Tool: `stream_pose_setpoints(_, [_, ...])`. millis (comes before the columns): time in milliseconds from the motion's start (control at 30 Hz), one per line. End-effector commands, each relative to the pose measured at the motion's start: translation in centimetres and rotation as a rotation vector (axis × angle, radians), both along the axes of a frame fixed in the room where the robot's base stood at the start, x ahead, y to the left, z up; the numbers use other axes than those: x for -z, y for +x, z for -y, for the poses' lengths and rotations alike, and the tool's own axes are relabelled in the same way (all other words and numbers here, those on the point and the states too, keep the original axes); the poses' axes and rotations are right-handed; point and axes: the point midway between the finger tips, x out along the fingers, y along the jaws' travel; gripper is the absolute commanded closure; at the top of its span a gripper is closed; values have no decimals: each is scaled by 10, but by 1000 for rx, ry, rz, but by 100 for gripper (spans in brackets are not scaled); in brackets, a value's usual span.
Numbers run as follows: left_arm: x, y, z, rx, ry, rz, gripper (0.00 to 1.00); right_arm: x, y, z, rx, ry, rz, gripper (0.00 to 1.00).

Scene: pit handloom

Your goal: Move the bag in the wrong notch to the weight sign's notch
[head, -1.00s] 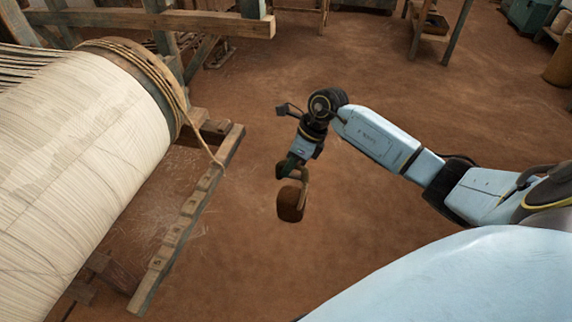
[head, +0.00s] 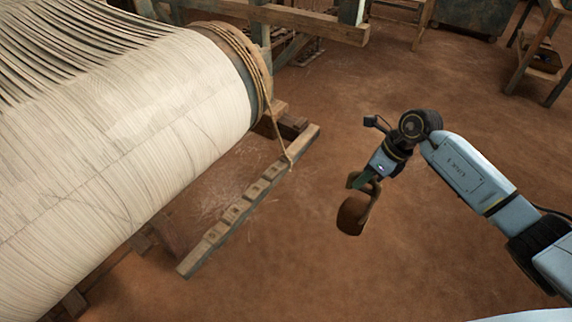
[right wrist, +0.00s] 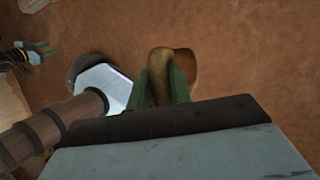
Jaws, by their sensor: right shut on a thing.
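A brown bag (head: 350,217) with a strap loop hangs from my right gripper (head: 366,181), which is shut on its strap, above the bare floor. In the right wrist view the green fingers (right wrist: 168,84) close on the brown strap (right wrist: 158,75); the bag (right wrist: 181,65) shows behind them. A notched wooden rail (head: 236,210) lies beside the cloth roll, left of the bag and apart from it. I see no weight sign. My left gripper (right wrist: 39,52) shows small at the left of the right wrist view, its green fingers apart and nothing between them.
The large cream roll (head: 110,130) of the loom fills the left, with rope (head: 268,95) running from its end to the rail. Loom beams (head: 290,22) stand behind. A wooden stand (head: 535,60) is at the far right. The earth floor (head: 400,270) is clear around the bag.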

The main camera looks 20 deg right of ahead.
Motion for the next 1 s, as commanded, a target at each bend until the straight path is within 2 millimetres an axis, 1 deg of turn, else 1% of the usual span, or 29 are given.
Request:
stream_pose_setpoints(33, [0, -2, 0, 0, -1, -2, 64, -4, 3, -1, -3, 3, 9, 100])
stream_pose_setpoints(167, [1, -4, 0, 0, -1, -6, 64, -7, 4, -8, -45, 4, 11, 100])
stream_pose_setpoints(267, [1, -5, 1, -1, 0, -8, 64, -12, 6, -19, -116, 4, 12, 100])
stream_pose_setpoints(367, [1, -5, 1, 0, -1, -8, 64, -18, 8, -35, -222, 4, 13, 100])
stream_pose_setpoints(567, [0, -5, 1, 0, -2, -6, 64, -35, 10, -76, -525, 2, 13, 100])
stream_pose_setpoints(700, [0, -3, 1, -1, -1, -4, 64, -48, 6, -105, -793, 0, 12, 100])
stream_pose_setpoints(800, [0, -1, 1, -1, -2, -2, 64, -57, 2, -122, -990, -2, 10, 100])
stream_pose_setpoints(900, [-1, 1, 1, 0, -2, 3, 64, -66, -3, -135, -1185, -3, 9, 100])
stream_pose_setpoints(1000, [-2, 4, 1, -1, -2, 7, 64, -75, -9, -145, -1380, -4, 7, 100])
